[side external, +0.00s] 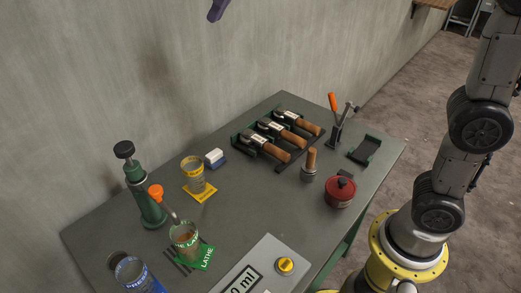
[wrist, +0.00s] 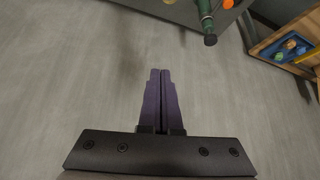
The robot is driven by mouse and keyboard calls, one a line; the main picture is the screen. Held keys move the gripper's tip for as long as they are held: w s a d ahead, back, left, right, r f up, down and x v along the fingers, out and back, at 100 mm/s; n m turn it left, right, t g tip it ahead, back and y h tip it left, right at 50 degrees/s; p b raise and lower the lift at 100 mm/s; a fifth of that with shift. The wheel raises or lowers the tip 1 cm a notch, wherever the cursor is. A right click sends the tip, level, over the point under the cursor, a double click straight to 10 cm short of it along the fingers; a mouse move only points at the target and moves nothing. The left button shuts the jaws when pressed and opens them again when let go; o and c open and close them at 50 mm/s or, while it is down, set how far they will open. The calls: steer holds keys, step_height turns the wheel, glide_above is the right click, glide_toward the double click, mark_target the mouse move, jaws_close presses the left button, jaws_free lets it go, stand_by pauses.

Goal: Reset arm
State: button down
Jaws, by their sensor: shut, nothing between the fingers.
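My gripper (wrist: 160,72) is shut with its purple fingers together and nothing between them. In the side external view a purple fingertip (side external: 217,10) shows at the top edge, high above the table and in front of the grey wall; the rest of the gripper is out of frame there. In the wrist view the fingers have the grey wall behind them and touch nothing.
The grey table (side external: 240,222) holds a green device with a black knob (side external: 143,190), wooden-handled tools in a rack (side external: 283,158), a red lidded pot (side external: 340,193), a glass on a yellow mat (side external: 193,176) and a scale (side external: 252,268). A wooden shelf (wrist: 275,42) shows at upper right.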

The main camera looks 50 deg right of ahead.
steer(key=s+d+f+m+h, duration=0.1)
steer(key=s+d+f, duration=0.2)
steer(key=s+d, duration=0.35)
steer(key=s+d+f+m, duration=0.1)
steer(key=s+d+f, duration=0.25)
steer(key=s, duration=0.65)
steer(key=s+d+f+m, duration=0.1)
steer(key=s+f, duration=0.8)
steer(key=f, duration=0.5)
steer(key=shift+s+d+g+h, duration=0.2)
steer(key=shift+s+g+h, duration=0.1)
steer(key=shift+g+h, duration=0.1)
stand_by(1.3)
